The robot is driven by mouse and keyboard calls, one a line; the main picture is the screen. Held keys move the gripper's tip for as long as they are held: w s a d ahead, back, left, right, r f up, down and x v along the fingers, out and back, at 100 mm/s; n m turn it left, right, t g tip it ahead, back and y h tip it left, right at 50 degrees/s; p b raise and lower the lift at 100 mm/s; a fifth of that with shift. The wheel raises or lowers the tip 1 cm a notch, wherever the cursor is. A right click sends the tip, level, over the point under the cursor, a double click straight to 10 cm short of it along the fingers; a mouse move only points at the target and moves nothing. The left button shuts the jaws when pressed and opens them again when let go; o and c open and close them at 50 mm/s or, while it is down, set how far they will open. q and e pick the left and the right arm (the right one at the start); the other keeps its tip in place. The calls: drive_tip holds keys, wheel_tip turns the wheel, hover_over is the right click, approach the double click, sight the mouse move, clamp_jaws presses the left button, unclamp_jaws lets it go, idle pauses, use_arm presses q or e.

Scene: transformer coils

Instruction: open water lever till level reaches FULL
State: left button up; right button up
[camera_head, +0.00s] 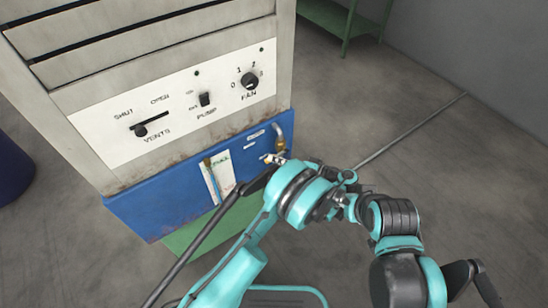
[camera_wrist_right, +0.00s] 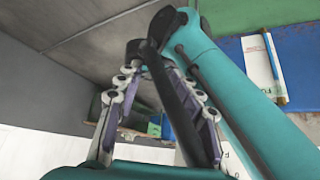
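The brass water tap (camera_head: 280,140) is on the right of the blue tank's front. Its lever is too small and crowded to read its position. The level gauge (camera_head: 220,175), a white strip with a blue tube, is left of it. It also shows at the upper right of the right wrist view (camera_wrist_right: 262,62). My left gripper (camera_head: 274,160) seems to be just below the tap, mostly hidden by its own wrist; contact and finger opening are unclear. My right gripper (camera_wrist_right: 162,78) has its fingers apart, with a dark bar and a teal arm link across the view.
The blue tank (camera_head: 150,210) sits under a grey cabinet with a white control panel (camera_head: 180,95) bearing vents, pump and fan controls. A green shelf (camera_head: 335,18) stands at the back. A dark blue drum (camera_head: 12,170) is at left. Floor at right is clear.

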use_arm(q)
drive_tip(key=shift+s+d+f, duration=0.15)
drive_tip(key=shift+s+d, duration=0.15)
drive_tip(key=shift+d, duration=0.25)
drive_tip(key=shift+s+d+f, duration=0.15)
drive_tip(key=shift+s+d, duration=0.15)
drive_tip(key=shift+d, duration=0.2)
